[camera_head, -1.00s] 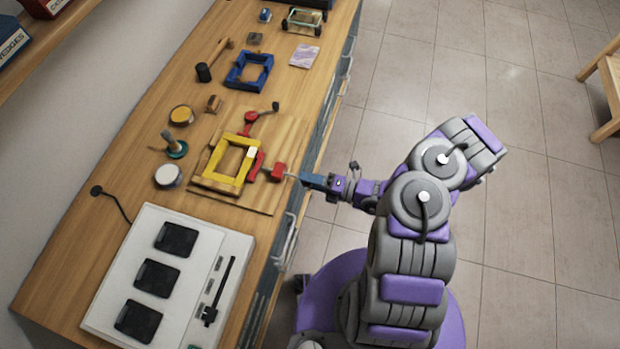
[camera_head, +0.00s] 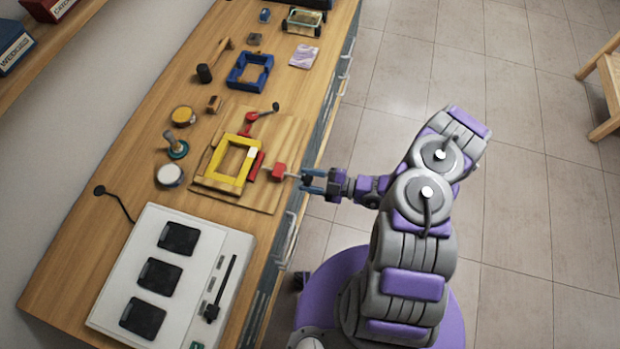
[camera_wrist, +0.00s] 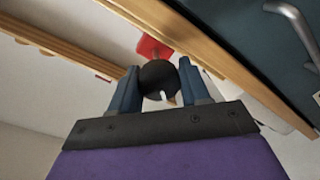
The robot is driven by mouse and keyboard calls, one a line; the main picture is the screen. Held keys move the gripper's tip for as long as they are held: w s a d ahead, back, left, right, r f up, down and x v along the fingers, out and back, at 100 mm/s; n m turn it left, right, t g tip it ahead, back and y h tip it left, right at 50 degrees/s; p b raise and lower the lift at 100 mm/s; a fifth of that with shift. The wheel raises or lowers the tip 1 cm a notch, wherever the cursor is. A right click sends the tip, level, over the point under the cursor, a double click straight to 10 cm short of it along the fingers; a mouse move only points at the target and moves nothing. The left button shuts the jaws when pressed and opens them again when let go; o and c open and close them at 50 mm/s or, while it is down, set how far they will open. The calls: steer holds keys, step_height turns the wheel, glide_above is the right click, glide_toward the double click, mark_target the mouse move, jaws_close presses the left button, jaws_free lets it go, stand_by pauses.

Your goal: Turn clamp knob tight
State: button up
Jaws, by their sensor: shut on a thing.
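A yellow frame (camera_head: 213,172) lies on a wooden board (camera_head: 272,203) on the bench. A red clamp piece (camera_head: 258,165) sits along its right side, with a red block (camera_head: 279,171) at the bench edge. A thin rod runs from this block to a round dark knob (camera_wrist: 159,77), seen end-on in the wrist view. My gripper (camera_head: 306,181) is beyond the bench edge with its blue fingers on either side of the knob, shut on it. The red block also shows behind the knob in the wrist view (camera_wrist: 152,48).
A second red clamp with a dark-ended lever (camera_head: 276,106) is above the yellow frame. A blue frame (camera_head: 247,75) and a mallet (camera_head: 205,73) lie farther back. Drawer handles (camera_head: 288,240) stick out from the bench front.

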steer(key=m, duration=0.5)
steer(key=shift+y, duration=0.3)
steer(key=shift+w+m, duration=0.1)
steer(key=shift+m, duration=1.5)
steer(key=shift+r, duration=0.1)
steer(key=shift+w, duration=0.1)
steer(key=o, duration=1)
steer(key=shift+d, duration=0.15)
steer(key=v, duration=0.7)
steer(key=shift+d+p, duration=0.2)
steer(key=shift+p, duration=0.2)
